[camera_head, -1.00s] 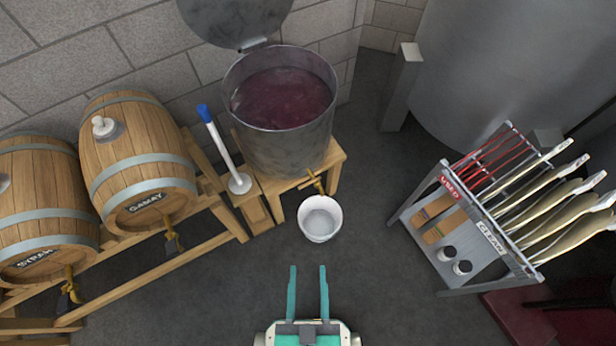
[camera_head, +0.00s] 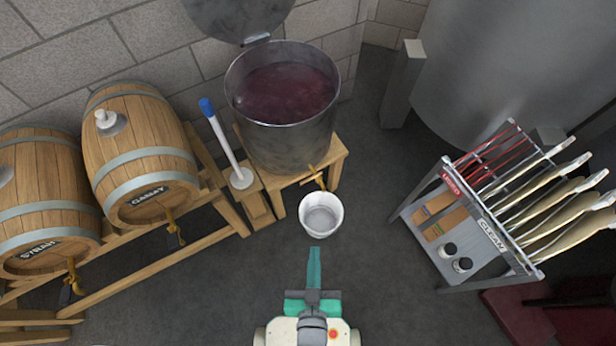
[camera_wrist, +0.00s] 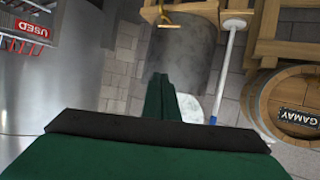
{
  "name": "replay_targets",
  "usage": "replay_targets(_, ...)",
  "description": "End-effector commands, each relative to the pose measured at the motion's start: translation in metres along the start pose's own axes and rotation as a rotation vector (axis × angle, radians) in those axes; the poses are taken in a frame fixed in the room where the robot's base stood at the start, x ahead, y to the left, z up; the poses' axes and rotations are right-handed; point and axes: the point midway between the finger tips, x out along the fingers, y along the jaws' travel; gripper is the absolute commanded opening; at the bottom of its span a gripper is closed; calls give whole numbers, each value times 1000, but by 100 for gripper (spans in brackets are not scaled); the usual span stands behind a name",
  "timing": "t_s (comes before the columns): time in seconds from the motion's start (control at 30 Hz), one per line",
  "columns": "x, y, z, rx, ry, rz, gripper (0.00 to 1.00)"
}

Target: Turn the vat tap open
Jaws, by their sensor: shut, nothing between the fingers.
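The steel vat (camera_head: 292,148) is open-topped, holds dark red liquid and stands on a wooden stand (camera_head: 335,160). Its brass-coloured tap (camera_head: 316,178) sticks out low at the front; it also shows at the top of the wrist view (camera_wrist: 166,14). Whether its handle is set open or closed is too small to tell. A white bucket (camera_head: 321,228) stands on the floor below the tap and looks empty. My gripper (camera_head: 314,249) is shut and empty, in front of the bucket and apart from the tap.
Two barrels, Gamay (camera_head: 140,155) and Syrah (camera_head: 42,205), lie on a wooden rack at left. A blue-topped white pole (camera_head: 223,145) stands beside the vat. Floor between the bucket and this rack is clear.

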Motion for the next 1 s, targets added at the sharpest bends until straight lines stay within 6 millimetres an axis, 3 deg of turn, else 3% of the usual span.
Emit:
replay_targets(0.3, 82, 4, 34, -44, -132, -27, 0)
replay_targets(0.53, 138, 4, 46, -77, -222, -78, 0)
replay_targets(0.73, 184, 2, 45, -109, -289, -144, 0)
replay_targets(1.0, 239, -1, 26, -158, -360, -259, 0)
